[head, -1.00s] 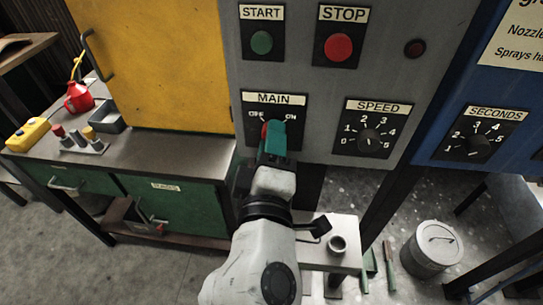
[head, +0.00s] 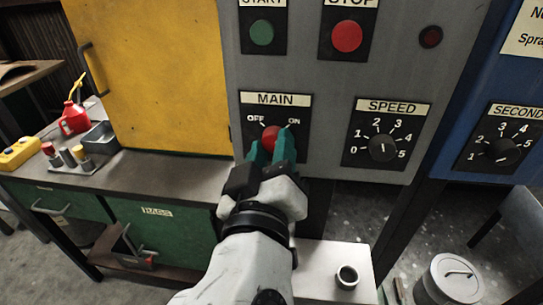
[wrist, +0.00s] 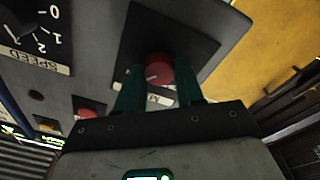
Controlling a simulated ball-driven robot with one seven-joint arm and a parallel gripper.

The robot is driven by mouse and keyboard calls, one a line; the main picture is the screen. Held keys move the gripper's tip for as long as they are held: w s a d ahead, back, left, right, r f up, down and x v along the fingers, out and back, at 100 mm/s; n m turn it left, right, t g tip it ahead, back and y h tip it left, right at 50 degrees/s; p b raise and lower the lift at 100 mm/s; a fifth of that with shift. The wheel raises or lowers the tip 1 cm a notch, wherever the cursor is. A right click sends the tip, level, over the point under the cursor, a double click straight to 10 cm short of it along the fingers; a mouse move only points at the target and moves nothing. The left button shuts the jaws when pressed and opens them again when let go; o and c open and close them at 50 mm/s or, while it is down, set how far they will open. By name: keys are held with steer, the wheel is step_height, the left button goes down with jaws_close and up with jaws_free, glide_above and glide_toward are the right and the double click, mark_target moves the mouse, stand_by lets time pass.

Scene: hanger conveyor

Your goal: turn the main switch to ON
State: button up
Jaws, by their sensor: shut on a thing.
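The main switch is a red knob (head: 272,137) on a black plate under the MAIN label, with OFF printed at its upper left and ON at its upper right. My gripper (head: 272,148) has its two green fingers on either side of the knob and is shut on it. In the wrist view the red knob (wrist: 159,70) shows between the fingers (wrist: 159,88). A white mark shows on the knob there, but I cannot tell clearly which word it points to.
The SPEED dial (head: 383,148) is to the right on the same grey panel, with the green start button (head: 262,33) and red stop button (head: 347,36) above. A yellow cabinet door (head: 150,75) is at left, beside a bench (head: 130,172).

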steer(key=shift+f, duration=0.15)
stand_by(0.3)
steer(key=o, duration=1)
steer(key=shift+o, duration=0.2)
steer(key=s, duration=1)
steer(key=shift+s+a+f, duration=0.15)
steer(key=shift+s+f, duration=0.2)
steer(key=shift+f, duration=0.1)
